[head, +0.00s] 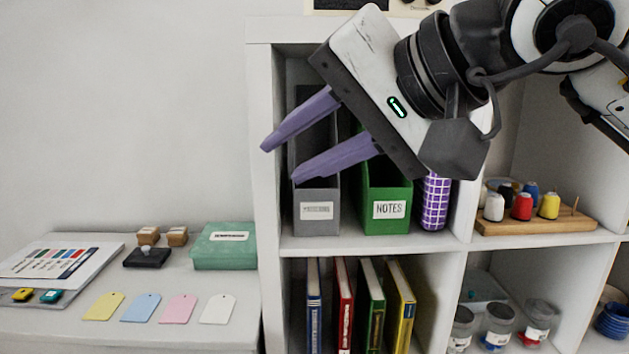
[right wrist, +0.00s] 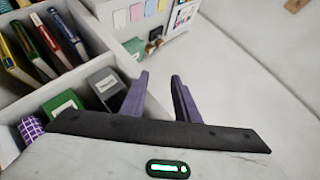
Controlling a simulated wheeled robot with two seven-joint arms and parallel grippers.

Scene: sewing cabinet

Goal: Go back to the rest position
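My right gripper (head: 279,163) reaches in from the upper right of the head view, in front of the upper left shelf compartment. Its two purple fingers are apart with nothing between them. They also show apart and empty in the right wrist view (right wrist: 162,78). The gripper partly hides the grey file holder (head: 317,222) and the green file holder marked NOTES (head: 388,222), and it stands apart from the stamps and tags at the left. My left gripper is not in either view.
The white shelf (head: 262,180) has a purple checked cylinder (head: 436,205), a thread spool rack (head: 540,224), upright books (head: 375,300) and jars (head: 497,325). On the cabinet top at the left are a teal box (head: 225,252), stamps, coloured tags and a colour chart. The wall area at upper left is clear.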

